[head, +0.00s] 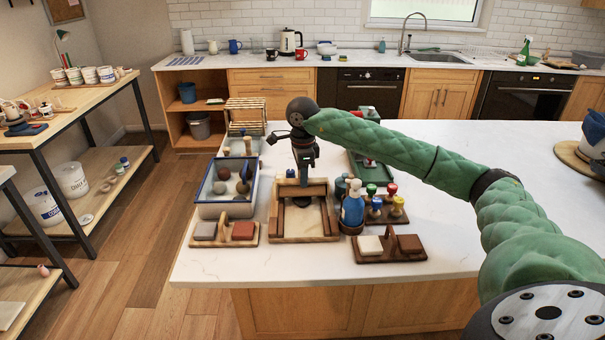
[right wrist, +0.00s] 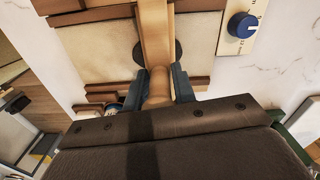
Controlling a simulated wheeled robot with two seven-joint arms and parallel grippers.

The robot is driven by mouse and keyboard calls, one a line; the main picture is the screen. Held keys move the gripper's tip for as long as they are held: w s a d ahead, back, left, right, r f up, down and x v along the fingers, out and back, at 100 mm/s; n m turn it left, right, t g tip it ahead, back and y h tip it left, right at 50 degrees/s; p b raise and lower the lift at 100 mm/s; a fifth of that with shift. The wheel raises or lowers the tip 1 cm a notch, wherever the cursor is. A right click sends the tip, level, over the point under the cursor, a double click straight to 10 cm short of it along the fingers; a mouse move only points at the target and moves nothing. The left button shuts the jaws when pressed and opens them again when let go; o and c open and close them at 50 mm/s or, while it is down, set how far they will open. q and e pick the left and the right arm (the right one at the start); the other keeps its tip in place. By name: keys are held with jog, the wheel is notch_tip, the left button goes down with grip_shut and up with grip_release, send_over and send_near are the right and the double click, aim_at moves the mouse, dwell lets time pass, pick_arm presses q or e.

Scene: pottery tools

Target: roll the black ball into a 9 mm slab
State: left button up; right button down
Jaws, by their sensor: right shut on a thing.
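My right gripper (head: 304,178) is over the far part of the wooden rolling board (head: 334,238). In the right wrist view the gripper (right wrist: 159,82) is shut on a pale wooden piece that looks like a rolling pin (right wrist: 154,30). A dark, round patch of clay (right wrist: 178,51) shows on both sides of the pin; its middle is hidden under it. The dark clay (head: 304,202) also shows in the head view, on the board's pale cloth, in front of the gripper. Its thickness cannot be told. My left gripper is out of view.
A blue-rimmed tray (head: 201,202) with several clay balls stands left of the board. The countertop (head: 460,280) is clear at the right front.

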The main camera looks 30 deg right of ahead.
jog(key=shift+f, duration=0.15)
jog(key=shift+s+a+b, duration=0.15)
jog(key=shift+s+b, duration=0.05)
jog(key=shift+b, duration=0.1)
dwell(0.4)
jog(key=shift+s+a, duration=0.5)
jog(key=shift+s, duration=0.3)
